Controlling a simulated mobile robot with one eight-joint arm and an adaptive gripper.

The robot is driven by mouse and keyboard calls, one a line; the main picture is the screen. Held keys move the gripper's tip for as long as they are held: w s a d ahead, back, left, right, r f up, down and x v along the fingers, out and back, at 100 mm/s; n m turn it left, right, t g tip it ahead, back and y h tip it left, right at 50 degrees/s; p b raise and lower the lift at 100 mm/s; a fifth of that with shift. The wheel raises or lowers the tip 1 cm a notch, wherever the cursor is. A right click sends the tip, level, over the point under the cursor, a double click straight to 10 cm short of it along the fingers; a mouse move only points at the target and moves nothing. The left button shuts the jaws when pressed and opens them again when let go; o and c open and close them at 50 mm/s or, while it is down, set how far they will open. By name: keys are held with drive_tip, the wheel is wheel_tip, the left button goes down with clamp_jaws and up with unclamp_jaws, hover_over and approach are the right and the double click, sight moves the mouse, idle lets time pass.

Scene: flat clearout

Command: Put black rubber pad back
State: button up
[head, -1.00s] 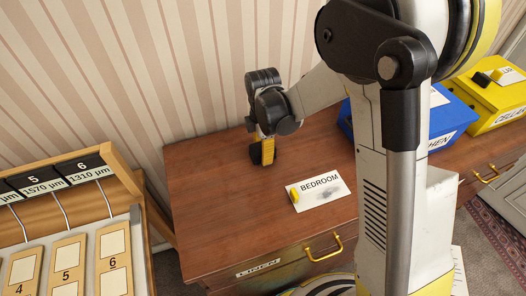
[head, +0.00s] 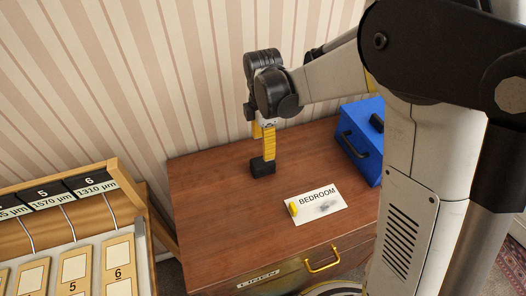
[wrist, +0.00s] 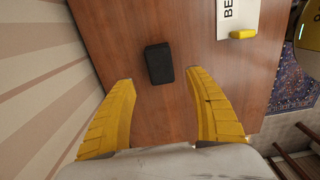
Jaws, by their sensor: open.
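The black rubber pad (head: 262,167) is a small dark block resting on the brown dresser top (head: 210,190). My gripper (head: 268,155) points down just above it, with yellow fingers. In the wrist view, my gripper (wrist: 160,78) is open, its two fingers spread wide. The pad (wrist: 159,64) lies beyond the fingertips, roughly centred between them, with nothing gripping it.
A white BEDROOM card (head: 318,204) with a yellow piece (head: 293,209) lies to the right of the pad. A blue box (head: 361,140) stands farther right. A wooden rack with numbered tags (head: 75,265) is at left. The striped wall is close behind.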

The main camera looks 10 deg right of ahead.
drive_tip(key=shift+r, duration=0.8)
drive_tip(key=s+d+r+m+t, duration=0.3)
drive_tip(key=s+d+r+m, duration=0.2)
drive_tip(key=s+m, duration=0.3)
drive_tip(key=s+d+r+m+t, duration=0.4)
drive_tip(key=s+m, duration=0.5)
drive_tip(key=m, duration=0.3)
wheel_tip(320, 180, up, 2)
drive_tip(key=shift+d+r, duration=0.2)
drive_tip(key=shift+d, duration=0.65)
drive_tip(key=shift+f+b, duration=0.35)
drive_tip(key=shift+f, duration=0.1)
